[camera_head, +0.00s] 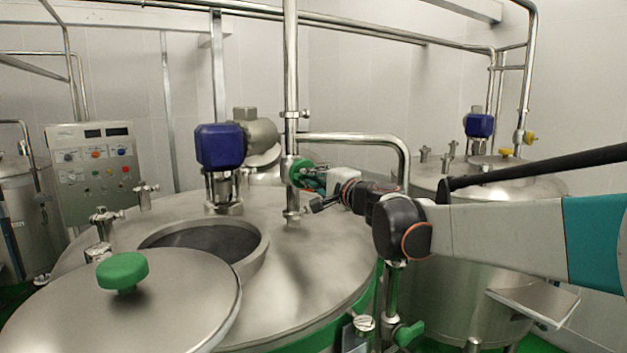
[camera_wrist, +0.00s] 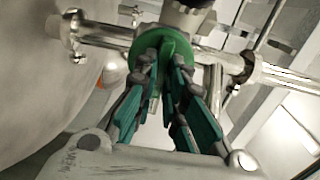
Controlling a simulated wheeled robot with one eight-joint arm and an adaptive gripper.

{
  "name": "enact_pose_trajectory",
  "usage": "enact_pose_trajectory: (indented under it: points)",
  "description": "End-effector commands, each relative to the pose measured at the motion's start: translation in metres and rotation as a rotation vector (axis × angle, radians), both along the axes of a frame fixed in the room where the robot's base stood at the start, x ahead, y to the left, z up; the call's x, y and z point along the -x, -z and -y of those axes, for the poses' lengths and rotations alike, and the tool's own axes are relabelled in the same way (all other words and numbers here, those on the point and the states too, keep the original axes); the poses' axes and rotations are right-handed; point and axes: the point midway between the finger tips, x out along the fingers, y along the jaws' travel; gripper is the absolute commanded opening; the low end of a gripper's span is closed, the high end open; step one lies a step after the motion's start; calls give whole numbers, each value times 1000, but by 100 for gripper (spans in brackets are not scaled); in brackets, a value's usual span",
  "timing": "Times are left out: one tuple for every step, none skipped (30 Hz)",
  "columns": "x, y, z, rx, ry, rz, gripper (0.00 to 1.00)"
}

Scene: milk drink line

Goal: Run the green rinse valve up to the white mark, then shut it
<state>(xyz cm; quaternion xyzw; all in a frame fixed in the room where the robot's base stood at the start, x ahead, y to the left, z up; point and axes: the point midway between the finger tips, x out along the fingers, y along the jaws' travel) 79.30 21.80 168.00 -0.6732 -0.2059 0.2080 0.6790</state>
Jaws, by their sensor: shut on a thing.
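The green rinse valve (camera_head: 298,172) is a green handwheel on the vertical steel pipe that comes down onto the big tank's top. In the wrist view the green valve (camera_wrist: 178,42) is at top centre, on a steel pipe. My gripper (camera_head: 310,178) reaches it from the right. In the wrist view the teal and grey fingers of my gripper (camera_wrist: 165,62) are closed on the wheel, one finger on each side. The fingers hide part of the wheel. I cannot make out the white mark or any liquid level in either view.
The big steel tank (camera_head: 300,262) has a dark round opening (camera_head: 205,240). A lid with a green knob (camera_head: 122,271) is at front left. A blue motor (camera_head: 219,146) stands close left of the valve. A control panel (camera_head: 98,170) is at far left, a second tank (camera_head: 500,188) at right.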

Motion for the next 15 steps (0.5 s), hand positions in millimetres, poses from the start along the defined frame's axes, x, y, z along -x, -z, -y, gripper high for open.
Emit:
enact_pose_trajectory:
  points:
    - [0,1,0,-4,1,-3,0]
    - [0,1,0,-5,1,-3,0]
    - [0,1,0,-6,1,-4,0]
    - [0,1,0,-6,1,-4,0]
    - [0,1,0,-7,1,-4,0]
    - [0,1,0,-7,1,-4,0]
    - [0,1,0,-7,0,-4,0]
    - [0,1,0,-7,0,-4,0]
    - [0,1,0,-7,0,-4,0]
    - [0,1,0,-7,0,-4,0]
    - [0,1,0,-7,0,-4,0]
    - [0,1,0,-7,0,-4,13]
    - [0,1,0,-6,0,-4,20]
    - [0,1,0,-6,0,-4,27]
    - [0,1,0,-6,0,-4,31]
